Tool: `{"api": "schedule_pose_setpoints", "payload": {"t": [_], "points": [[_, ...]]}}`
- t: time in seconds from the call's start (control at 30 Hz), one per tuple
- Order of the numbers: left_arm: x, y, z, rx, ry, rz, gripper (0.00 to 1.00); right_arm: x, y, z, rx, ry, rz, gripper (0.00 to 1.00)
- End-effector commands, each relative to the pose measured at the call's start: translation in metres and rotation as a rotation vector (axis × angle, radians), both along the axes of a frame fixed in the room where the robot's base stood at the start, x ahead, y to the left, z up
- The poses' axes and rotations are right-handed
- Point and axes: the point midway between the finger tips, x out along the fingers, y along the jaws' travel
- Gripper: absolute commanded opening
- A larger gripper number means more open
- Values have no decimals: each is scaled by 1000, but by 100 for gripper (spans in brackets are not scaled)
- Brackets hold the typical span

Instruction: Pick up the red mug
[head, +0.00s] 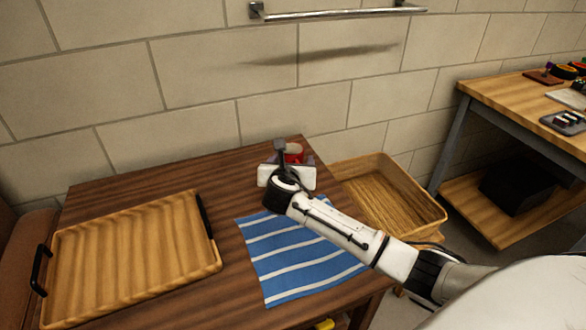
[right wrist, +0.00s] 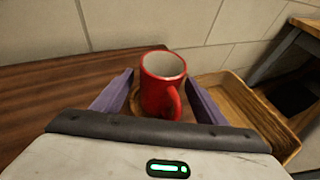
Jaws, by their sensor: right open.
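The red mug (right wrist: 158,88) stands upright near the back right of the brown wooden table (head: 150,180). In the right wrist view its white inside shows and its handle points toward me. In the head view the mug (head: 294,152) is mostly hidden behind my right gripper. My right gripper (right wrist: 158,88) is open, with one purple finger on each side of the mug and a gap on both sides. Something round and wooden shows partly under or beside the mug. My left gripper is not in view.
A wooden tray (head: 130,255) with black handles lies on the table's left. A blue striped cloth (head: 290,262) lies in front of the mug. A wooden crate (head: 424,211) stands right of the table. A metal bar (head: 335,13) is on the wall above.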

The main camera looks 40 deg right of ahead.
Motion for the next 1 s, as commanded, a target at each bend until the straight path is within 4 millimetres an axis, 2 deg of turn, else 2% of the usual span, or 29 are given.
{"api": "schedule_pose_setpoints", "payload": {"t": [0.3, 0.37, 0.6, 0.63, 0.87, 1.0], "points": [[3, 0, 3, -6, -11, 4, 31, 6, -4, -3, 2, 0, 1, 66], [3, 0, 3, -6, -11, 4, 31, 5, -4, -3, 2, 0, 1, 58], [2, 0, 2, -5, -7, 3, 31, 5, -4, -3, 2, 0, 1, 17], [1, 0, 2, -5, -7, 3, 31, 6, -4, -2, 1, -2, 0, 15], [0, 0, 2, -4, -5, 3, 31, 6, -4, 1, 0, -3, 0, 15], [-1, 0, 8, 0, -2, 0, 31, 6, -4, 19, 1, -6, 1, 15]]}}
